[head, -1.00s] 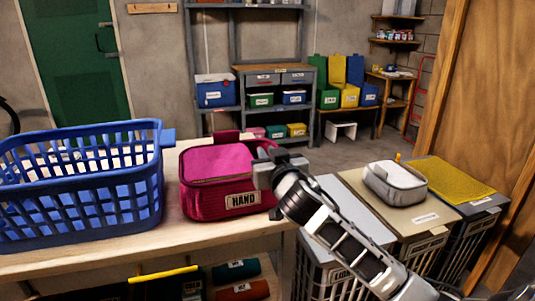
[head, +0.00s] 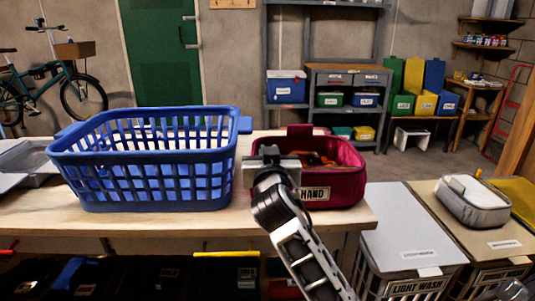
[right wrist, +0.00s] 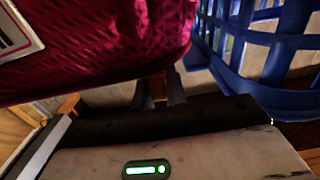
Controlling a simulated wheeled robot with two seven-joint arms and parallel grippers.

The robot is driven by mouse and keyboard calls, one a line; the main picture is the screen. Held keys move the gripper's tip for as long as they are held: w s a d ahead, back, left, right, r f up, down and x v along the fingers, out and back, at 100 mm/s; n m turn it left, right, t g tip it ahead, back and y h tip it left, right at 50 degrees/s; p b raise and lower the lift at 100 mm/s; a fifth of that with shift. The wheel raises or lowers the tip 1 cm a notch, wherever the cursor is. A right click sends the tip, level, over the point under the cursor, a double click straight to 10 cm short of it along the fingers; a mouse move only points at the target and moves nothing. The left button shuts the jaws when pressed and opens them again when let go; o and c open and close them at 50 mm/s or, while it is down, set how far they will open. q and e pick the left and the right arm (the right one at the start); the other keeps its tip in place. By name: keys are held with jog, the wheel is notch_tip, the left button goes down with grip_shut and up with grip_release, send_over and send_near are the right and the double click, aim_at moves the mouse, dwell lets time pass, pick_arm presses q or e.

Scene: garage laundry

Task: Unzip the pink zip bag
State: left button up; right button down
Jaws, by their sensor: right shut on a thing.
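The pink zip bag (head: 347,186), labelled "HAND", stands on the wooden table right of the blue basket. Its top is open and orange-brown contents show inside. My right gripper (head: 274,160) is at the bag's left front corner and hides part of it. In the right wrist view its fingertips (right wrist: 158,92) are shut on a small brownish piece, seemingly the zip pull (right wrist: 157,84), just beside the bag's wall (right wrist: 100,45). My left gripper is not in view.
A blue laundry basket (head: 150,187) stands close on the left of my right gripper; its side also shows in the right wrist view (right wrist: 262,50). Lidded hampers (head: 405,232) stand right of the table, with a grey pouch (head: 472,203) on one.

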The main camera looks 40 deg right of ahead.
jog(key=shift+a, duration=0.1)
jog(key=c, duration=1.4)
grip_release()
pick_arm(q)
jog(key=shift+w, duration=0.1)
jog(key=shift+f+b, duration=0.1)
jog(key=shift+b, duration=0.55)
pick_arm(e)
jog(key=v, duration=1.2)
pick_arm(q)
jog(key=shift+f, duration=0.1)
